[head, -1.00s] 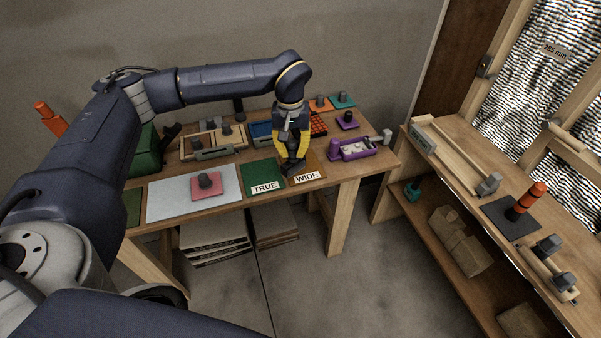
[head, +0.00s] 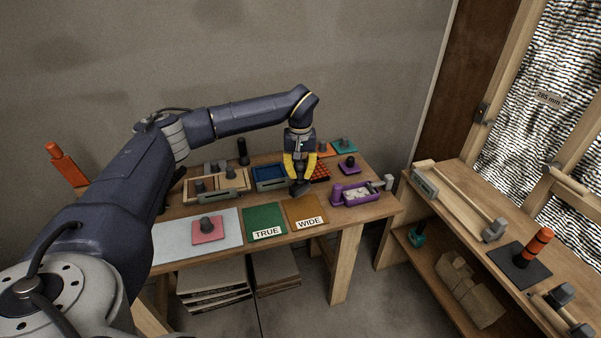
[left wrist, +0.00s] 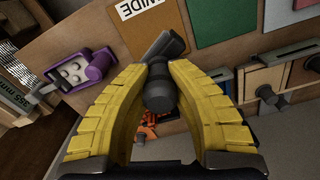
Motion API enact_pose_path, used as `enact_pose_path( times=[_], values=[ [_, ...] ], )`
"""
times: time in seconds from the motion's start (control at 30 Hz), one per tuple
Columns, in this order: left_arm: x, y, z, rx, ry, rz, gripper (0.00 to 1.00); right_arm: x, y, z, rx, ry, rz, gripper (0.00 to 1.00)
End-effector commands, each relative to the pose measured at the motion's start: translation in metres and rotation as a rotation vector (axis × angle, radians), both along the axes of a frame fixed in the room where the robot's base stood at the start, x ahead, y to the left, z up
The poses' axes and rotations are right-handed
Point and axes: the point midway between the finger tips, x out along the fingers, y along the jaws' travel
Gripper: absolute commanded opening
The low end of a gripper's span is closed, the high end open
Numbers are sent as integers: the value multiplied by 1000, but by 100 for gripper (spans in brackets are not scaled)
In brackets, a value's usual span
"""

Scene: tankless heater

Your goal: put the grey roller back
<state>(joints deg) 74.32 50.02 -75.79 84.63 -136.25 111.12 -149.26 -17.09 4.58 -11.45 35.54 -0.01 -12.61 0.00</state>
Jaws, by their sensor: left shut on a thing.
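My left gripper (head: 300,184) is shut on a dark grey piece that looks like the grey roller (head: 300,190). In the left wrist view a round grey knob of the roller (left wrist: 158,95) sits between the yellow fingertips (left wrist: 158,72), with a longer dark bar beyond it. In the head view the roller is held above the back edge of the brown WIDE pad (head: 303,210); the exact gap to the table cannot be told. The green TRUE pad (head: 264,218) lies left of it. My right gripper is not in view.
A purple tray (head: 358,195) stands right of the gripper. A blue tray (head: 268,176) and a wooden tray (head: 217,184) stand behind left. A pink pad with a grey knob (head: 208,228) lies on a pale sheet (head: 172,243). A black upright cylinder (head: 242,152) stands behind.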

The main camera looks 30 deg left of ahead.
Motion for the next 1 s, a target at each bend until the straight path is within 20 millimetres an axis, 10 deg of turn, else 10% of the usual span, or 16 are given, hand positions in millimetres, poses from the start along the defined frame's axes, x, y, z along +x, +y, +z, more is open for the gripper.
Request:
enact_pose_path(
  times=[1.0],
  values=[
    [0, 0, -58, 4, -6, 0, 0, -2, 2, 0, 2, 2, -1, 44]
  ],
)
